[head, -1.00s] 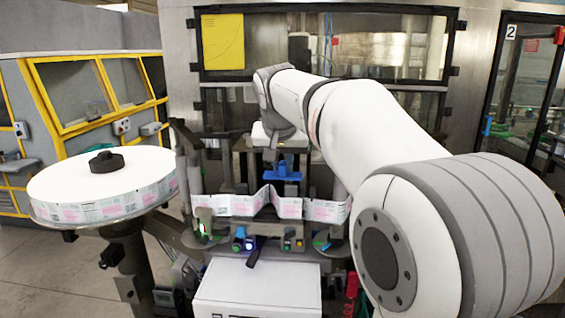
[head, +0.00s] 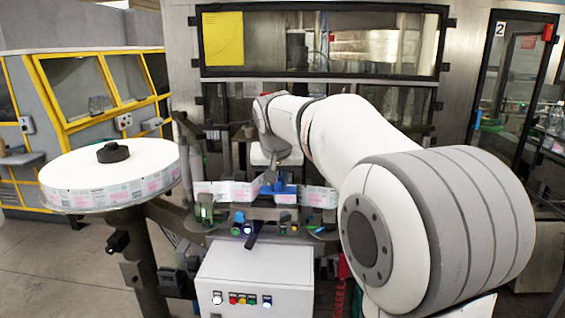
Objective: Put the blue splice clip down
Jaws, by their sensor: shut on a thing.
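The blue splice clip (head: 285,191) is at the middle of the labeller, in the head view. My gripper (head: 272,179) is shut on it, pointing down from the end of my white arm. The clip is level with the label web (head: 226,192) and overlaps it in the picture, between its left and right stretches. I cannot tell whether it touches the web or what lies under it. The fingertips are small and partly hidden.
A large label reel (head: 110,178) stands at the left on a dark post. A white control box (head: 250,280) with coloured buttons is in front. Dark guide posts flank the web. A glazed machine cabinet (head: 320,45) stands behind.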

